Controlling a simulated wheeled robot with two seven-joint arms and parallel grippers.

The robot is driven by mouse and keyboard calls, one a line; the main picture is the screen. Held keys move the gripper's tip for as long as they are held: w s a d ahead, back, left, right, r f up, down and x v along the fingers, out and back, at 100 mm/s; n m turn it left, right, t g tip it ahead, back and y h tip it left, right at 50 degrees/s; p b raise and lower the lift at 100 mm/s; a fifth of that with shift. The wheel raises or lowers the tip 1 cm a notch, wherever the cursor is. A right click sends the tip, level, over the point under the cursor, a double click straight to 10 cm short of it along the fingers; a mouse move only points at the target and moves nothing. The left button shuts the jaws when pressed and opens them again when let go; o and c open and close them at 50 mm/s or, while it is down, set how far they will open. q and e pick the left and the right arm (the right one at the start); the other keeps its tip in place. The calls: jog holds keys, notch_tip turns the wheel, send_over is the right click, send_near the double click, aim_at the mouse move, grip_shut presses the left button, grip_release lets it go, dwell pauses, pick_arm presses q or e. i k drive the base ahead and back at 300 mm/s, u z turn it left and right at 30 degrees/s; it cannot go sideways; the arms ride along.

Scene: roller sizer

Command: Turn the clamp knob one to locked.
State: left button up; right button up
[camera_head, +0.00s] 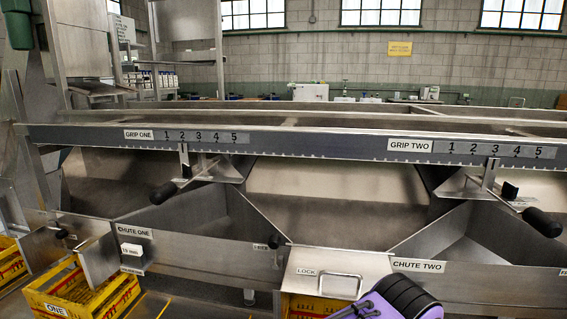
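Under the GRIP ONE scale (207,137), numbered 1 to 5, a lever with a black handle (163,193) hangs near mark 2. A small black knob (275,241) sits on the right end of the CHUTE ONE front (200,250), beside a small label too small to read. Another small black knob (62,234) sits at the left end of that chute. No label that I can read says which is clamp knob one, and whether it is locked cannot be told. Neither gripper's fingertips show.
A steel cover marked LOCK (306,272), with a bar handle (340,285), lies between the chutes. GRIP TWO has a similar black-handled lever (542,222). A yellow crate (80,292) marked ONE stands below chute one. A purple and black part, seemingly mine, blocks the bottom centre-right.

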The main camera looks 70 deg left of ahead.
aim_at(187, 169)
jog(key=z, duration=0.55)
jog(key=k, duration=1.05)
jog(key=u, duration=0.75)
